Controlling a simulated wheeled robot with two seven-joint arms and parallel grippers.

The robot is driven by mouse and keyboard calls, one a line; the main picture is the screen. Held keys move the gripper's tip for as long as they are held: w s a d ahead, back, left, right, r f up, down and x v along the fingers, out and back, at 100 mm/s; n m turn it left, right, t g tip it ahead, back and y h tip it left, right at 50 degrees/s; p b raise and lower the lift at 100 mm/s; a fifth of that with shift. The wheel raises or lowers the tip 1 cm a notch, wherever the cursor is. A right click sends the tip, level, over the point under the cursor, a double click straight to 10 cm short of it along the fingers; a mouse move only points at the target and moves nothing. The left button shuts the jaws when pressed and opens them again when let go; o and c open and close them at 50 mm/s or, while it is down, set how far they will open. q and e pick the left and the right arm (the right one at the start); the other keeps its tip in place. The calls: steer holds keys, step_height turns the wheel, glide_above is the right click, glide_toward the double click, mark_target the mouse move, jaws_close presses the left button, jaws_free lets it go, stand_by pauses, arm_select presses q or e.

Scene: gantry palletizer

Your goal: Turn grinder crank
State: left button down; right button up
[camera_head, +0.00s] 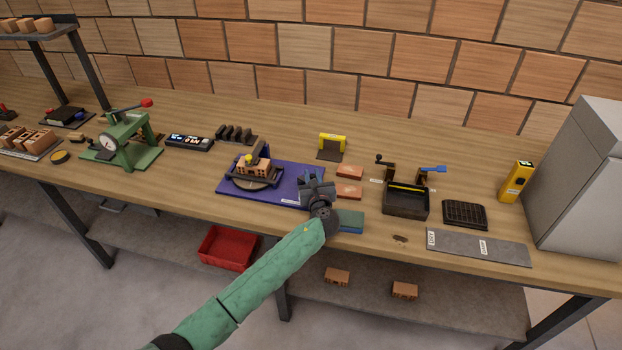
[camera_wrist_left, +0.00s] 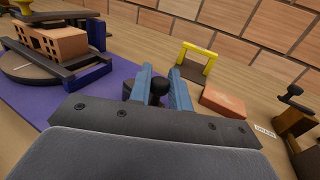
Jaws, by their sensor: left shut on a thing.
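On the purple mat (camera_head: 222,186) stands a fixture with a round turntable (camera_head: 240,182), dark bars, blue posts and an orange brick (camera_head: 258,167) with holes; it also shows at the left of the wrist view (camera_wrist_left: 62,42). My left gripper (camera_head: 316,180) is at the mat's right end. In the wrist view its blue fingers (camera_wrist_left: 160,76) are shut on a round black knob (camera_wrist_left: 159,87), apparently the crank's knob. What the knob joins to is hidden behind the gripper. My right gripper is not in view.
A yellow arch (camera_head: 332,140) and orange blocks (camera_head: 349,172) lie just beyond and right of the gripper. A black tray (camera_head: 406,204) with levers stands farther right. A green press (camera_head: 125,138) stands left.

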arm_select(q)
steer(key=shift+w+d+n+y, duration=0.1)
steer(key=shift+n+y, duration=0.2)
steer(key=shift+y, duration=0.2)
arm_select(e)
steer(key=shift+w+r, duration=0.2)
